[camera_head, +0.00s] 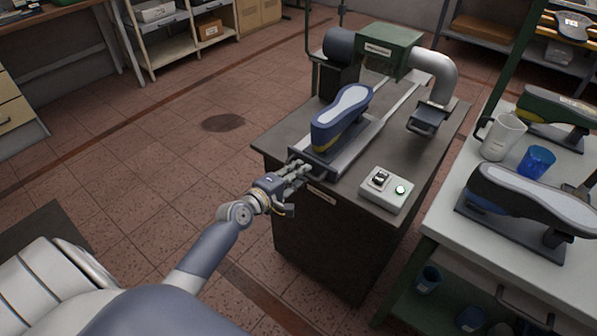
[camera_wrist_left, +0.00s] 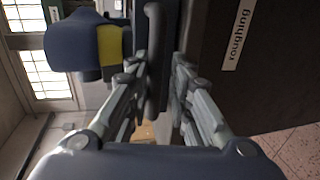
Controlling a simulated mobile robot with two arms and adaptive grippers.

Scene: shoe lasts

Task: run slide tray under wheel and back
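A slide tray (camera_head: 357,145) lies on the dark bench, its handle at the near left edge. A blue and yellow shoe last (camera_head: 340,115) with a pale sole stands upside down on it; it also shows in the left wrist view (camera_wrist_left: 75,45). My left gripper (camera_head: 297,168) is at the handle. In the left wrist view, the dark handle bar (camera_wrist_left: 154,60) stands between my left fingers (camera_wrist_left: 160,75), close to the left one; I cannot tell whether both press on it. The wheel is not clearly visible under the green machine head (camera_head: 388,48). My right gripper is not in view.
At right, a pale table (camera_head: 480,240) holds more lasts, a white jug (camera_head: 502,135) and a blue cup (camera_head: 537,161). Floor left of the bench is clear.

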